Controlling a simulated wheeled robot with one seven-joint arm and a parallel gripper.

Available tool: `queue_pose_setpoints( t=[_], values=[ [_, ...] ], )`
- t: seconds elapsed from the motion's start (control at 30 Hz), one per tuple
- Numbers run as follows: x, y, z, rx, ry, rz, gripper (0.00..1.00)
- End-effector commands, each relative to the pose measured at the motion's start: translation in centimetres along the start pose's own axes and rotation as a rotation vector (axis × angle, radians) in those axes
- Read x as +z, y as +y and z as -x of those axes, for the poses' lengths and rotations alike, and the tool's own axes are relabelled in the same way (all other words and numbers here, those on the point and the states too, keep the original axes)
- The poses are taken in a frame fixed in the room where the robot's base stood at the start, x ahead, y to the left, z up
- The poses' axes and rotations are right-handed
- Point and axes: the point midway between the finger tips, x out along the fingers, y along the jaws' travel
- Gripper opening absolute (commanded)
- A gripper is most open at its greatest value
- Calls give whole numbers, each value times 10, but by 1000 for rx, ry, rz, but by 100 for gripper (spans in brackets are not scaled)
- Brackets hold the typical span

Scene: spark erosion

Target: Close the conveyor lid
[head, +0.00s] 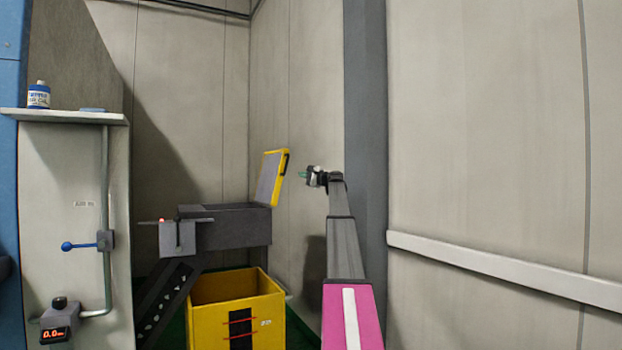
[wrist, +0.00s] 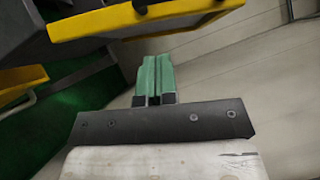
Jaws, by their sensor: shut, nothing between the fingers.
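The conveyor lid (head: 270,178) stands raised and tilted at the right end of the dark conveyor housing (head: 235,228). It is a grey panel with a yellow edge and a black piece at its upper right corner. In the wrist view the lid's yellow edge (wrist: 150,18) crosses the top, just beyond my fingers. My gripper (head: 303,175) is a little to the right of the lid in the head view. Its green fingers (wrist: 155,78) are together and empty in the wrist view. I cannot tell whether they touch the lid.
An open yellow bin (head: 250,310) stands on the floor below the conveyor. A white cabinet (head: 70,200) with a blue-handled lever (head: 80,245) is at the left, with a blue-and-white bottle (head: 38,96) on top. Walls close in behind and right; a pale rail (head: 500,268) runs along the right wall.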

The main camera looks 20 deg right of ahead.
Motion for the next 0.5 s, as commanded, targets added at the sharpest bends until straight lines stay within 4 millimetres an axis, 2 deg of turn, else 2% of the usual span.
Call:
queue_pose_setpoints(
  t=[0.1,0.23,0.5],
  values=[
    [-2,0,-23,1,-1,0,0],
    [16,1,-34,1,0,1,0],
    [28,1,-47,1,0,0,0]
  ],
)
